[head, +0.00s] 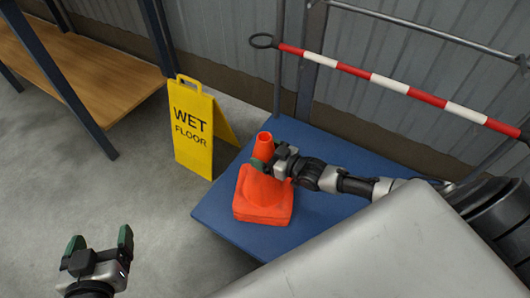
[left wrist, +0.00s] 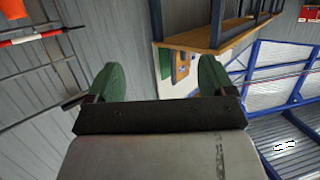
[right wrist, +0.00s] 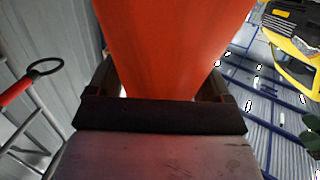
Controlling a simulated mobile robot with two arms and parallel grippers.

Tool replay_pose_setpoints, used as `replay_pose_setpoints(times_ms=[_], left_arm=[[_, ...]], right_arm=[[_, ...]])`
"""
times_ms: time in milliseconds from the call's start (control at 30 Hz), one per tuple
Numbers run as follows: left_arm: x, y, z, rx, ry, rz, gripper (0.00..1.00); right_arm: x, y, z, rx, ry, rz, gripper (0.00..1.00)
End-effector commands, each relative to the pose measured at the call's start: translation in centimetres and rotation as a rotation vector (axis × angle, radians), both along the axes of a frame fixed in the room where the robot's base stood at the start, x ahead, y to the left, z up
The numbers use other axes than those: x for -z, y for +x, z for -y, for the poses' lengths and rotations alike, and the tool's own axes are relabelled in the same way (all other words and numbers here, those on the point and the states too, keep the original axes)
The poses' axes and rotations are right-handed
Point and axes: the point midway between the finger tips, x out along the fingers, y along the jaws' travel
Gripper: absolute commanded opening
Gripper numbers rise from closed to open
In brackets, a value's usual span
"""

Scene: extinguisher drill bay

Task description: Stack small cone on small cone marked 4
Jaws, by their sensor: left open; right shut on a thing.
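Orange cone shapes show on the blue platform (head: 222,208) in the head view, with a narrow top at the right gripper and a wide, thick square base below. A small cone (head: 265,145) is held upright by my right gripper (head: 268,166), which is shut on it near its top. It fills the middle of the right wrist view (right wrist: 175,45). The lower orange body (head: 262,192) is directly beneath; I cannot tell whether the two are seated together. No number 4 is visible. My left gripper (head: 98,250) is open and empty over the floor, away from the cones.
A yellow wet floor sign (head: 193,130) stands left of the platform. A red and white striped bar (head: 400,88) and a grey rail run behind it. A wooden-topped bench (head: 95,75) is at the far left. The floor between is clear.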

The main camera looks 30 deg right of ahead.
Motion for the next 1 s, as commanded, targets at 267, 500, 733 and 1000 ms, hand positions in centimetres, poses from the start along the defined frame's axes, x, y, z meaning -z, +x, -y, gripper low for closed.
replay_pose_setpoints(times_ms=[267, 500, 733, 1000], left_arm=[[-1.1, 0.5, 0.4, 0.006, -0.024, 0.098, 0.83], [-2.1, 0.8, 0.6, 0.012, -0.043, 0.172, 0.83], [-2.1, 0.8, 0.6, 0.012, -0.042, 0.169, 0.83], [-1.5, 0.6, 0.4, 0.007, -0.027, 0.110, 0.83]], right_arm=[[0.5, 0.1, 0.0, 0.000, 0.001, 0.004, 0.24], [0.8, 0.1, 0.0, 0.000, 0.001, 0.004, 0.84], [0.8, 0.0, 0.0, 0.000, 0.000, 0.002, 1.00], [0.8, -0.8, 0.4, 0.001, -0.002, -0.003, 1.00]])
